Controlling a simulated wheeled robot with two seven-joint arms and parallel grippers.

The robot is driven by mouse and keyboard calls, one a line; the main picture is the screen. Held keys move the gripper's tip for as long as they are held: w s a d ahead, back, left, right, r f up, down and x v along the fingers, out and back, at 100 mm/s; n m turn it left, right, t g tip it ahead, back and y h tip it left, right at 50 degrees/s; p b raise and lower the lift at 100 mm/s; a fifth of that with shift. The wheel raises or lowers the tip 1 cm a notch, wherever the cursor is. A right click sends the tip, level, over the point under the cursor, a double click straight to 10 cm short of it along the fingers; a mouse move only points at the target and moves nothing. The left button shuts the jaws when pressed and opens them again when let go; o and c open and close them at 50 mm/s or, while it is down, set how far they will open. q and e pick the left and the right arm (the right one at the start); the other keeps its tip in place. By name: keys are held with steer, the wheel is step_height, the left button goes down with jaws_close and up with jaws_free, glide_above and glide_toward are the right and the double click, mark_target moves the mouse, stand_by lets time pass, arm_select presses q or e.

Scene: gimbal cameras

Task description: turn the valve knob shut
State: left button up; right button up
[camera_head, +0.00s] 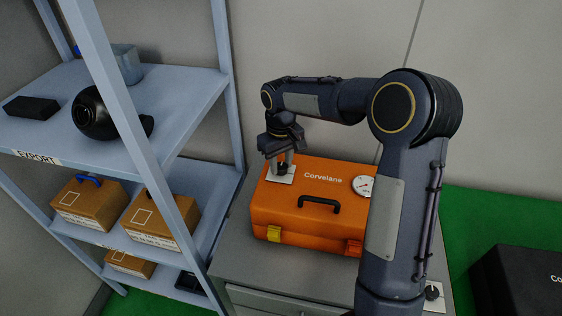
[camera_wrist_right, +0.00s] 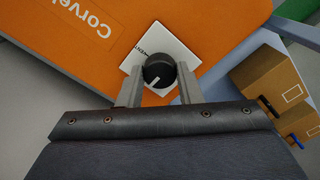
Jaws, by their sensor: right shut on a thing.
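The valve knob (camera_wrist_right: 159,72) is round and black with a pale pointer line. It sits on a white label plate (camera_wrist_right: 178,46) on top of the orange Corvelane case (camera_head: 290,214). In the head view the knob (camera_head: 282,168) is partly covered by my gripper. My right gripper (camera_head: 281,160) points down over the plate, its two fingers on either side of the knob. In the wrist view the fingers (camera_wrist_right: 159,82) are shut on it. The pointer line slants toward the lower left of the wrist view. My left gripper is not in view.
A white dial gauge (camera_head: 363,186) sits on the case's right side. The case stands on a grey cabinet (camera_head: 235,263). A blue shelf rack (camera_head: 190,105) with cardboard boxes (camera_head: 160,222) stands close at left. A black case (camera_head: 520,283) lies at right on the green floor (camera_head: 480,215).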

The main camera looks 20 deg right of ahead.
mark_target(281, 166)
steer(key=o, duration=1)
step_height(281, 166, up, 8)
steer(key=shift+f+b, duration=0.2)
steer(key=shift+b, duration=0.2)
steer(key=shift+r, duration=0.15)
